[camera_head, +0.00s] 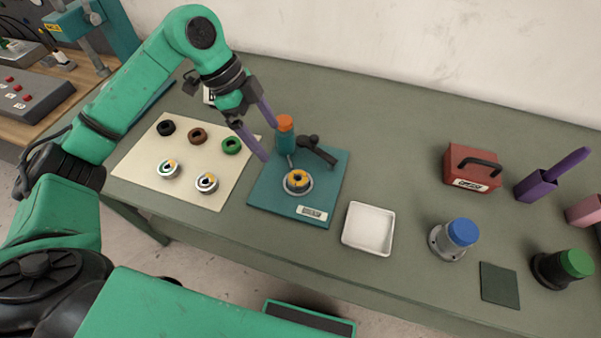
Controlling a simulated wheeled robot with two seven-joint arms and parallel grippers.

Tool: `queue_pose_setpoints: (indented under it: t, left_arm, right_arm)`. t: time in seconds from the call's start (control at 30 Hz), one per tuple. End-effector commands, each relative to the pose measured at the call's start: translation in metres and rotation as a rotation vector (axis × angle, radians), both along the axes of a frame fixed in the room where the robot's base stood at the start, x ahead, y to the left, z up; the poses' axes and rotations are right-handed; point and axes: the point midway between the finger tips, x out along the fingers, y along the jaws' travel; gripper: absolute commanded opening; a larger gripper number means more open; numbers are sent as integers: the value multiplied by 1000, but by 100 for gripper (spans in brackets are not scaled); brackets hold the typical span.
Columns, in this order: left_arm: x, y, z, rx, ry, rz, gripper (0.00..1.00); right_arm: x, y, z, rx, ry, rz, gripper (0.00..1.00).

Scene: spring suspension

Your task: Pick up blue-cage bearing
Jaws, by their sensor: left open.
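Two silver ring-shaped parts that look like bearings, a left one (169,168) and a right one (206,182), lie on the front part of the cream mat (135,170). Both show small yellow marks; their cage colours are too small to tell surely, so I cannot say which is blue-caged. My left gripper (269,144) is open, its two purple fingers spread above the area between the mat and the teal plate, right of these bearings. No bearing shows between its fingers. My right gripper is not in view.
Black (166,128), brown (197,136) and green (231,146) rings lie behind the bearings. The teal plate (265,196) holds an orange-topped post (285,133) and a silver-and-yellow round part (297,182). A white tray (368,228), blue-topped cylinder (461,233) and red box (471,168) stand rightward.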

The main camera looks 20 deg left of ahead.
Motion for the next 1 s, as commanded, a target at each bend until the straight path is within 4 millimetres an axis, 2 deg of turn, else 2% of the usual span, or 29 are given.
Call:
queue_pose_setpoints:
  t: [0.3, 0.47, 0.63, 0.73, 0.9, 0.93, 1.0]
  left_arm:
    - [1, -30, -66, -3, 6, -5, 99]
    - [2, -38, -84, -5, 6, -5, 99]
    - [4, -51, -115, -5, 5, -5, 99]
    - [5, -54, -126, -4, 1, -6, 99]
    - [6, -54, -129, -3, -1, -6, 99]
    - [6, -54, -129, -3, -1, -6, 95]
    - [6, -54, -128, -4, -1, -6, 69]
  right_arm:
    - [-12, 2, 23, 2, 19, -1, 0]
    - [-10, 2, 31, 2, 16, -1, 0]
    - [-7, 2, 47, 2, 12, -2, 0]
    - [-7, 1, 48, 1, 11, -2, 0]
    - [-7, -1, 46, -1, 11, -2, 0]
    - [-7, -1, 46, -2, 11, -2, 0]
    - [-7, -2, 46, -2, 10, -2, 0]
